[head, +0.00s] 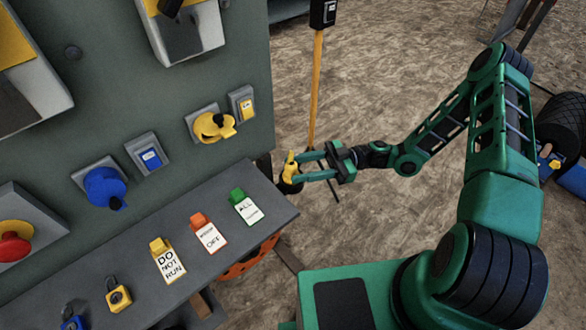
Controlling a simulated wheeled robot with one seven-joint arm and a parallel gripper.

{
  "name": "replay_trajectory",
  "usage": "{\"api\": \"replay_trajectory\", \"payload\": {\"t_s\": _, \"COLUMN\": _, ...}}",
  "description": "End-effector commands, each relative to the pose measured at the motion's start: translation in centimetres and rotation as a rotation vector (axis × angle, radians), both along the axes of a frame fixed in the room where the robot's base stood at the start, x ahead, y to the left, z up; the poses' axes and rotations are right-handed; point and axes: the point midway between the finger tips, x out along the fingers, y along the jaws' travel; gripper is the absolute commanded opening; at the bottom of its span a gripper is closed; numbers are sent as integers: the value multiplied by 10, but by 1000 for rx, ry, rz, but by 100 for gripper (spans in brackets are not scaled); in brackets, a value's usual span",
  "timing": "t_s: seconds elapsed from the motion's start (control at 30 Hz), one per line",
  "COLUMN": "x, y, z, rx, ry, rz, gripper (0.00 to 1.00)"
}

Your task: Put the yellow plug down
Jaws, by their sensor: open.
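The yellow plug (290,168), yellow with a dark lower end, is in the head view just off the right end of the grey shelf (140,250). My gripper (297,168) reaches in from the right with its two green fingers apart. The plug is at the fingertips, seemingly between them. I cannot tell whether the fingers touch it or what bears it from below.
Three tags, white (168,262), orange-topped (207,233) and green-topped (245,206), lie on the shelf with a yellow padlock (118,295). Behind rises a grey panel with a yellow socket (213,126) and blue socket (105,187). A yellow post (316,90) stands beyond my gripper.

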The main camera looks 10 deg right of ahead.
Motion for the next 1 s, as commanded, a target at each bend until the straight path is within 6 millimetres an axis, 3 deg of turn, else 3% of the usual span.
{"api": "replay_trajectory", "payload": {"t_s": 0.4, "x": 16, "y": -76, "z": -10, "rx": -2, "ry": -1, "rz": -3, "gripper": 42}}
{"api": "replay_trajectory", "payload": {"t_s": 0.6, "x": 21, "y": -102, "z": -12, "rx": -1, "ry": -1, "rz": -2, "gripper": 42}}
{"api": "replay_trajectory", "payload": {"t_s": 1.0, "x": 23, "y": -112, "z": -13, "rx": -10, "ry": 6, "rz": 5, "gripper": 42}}
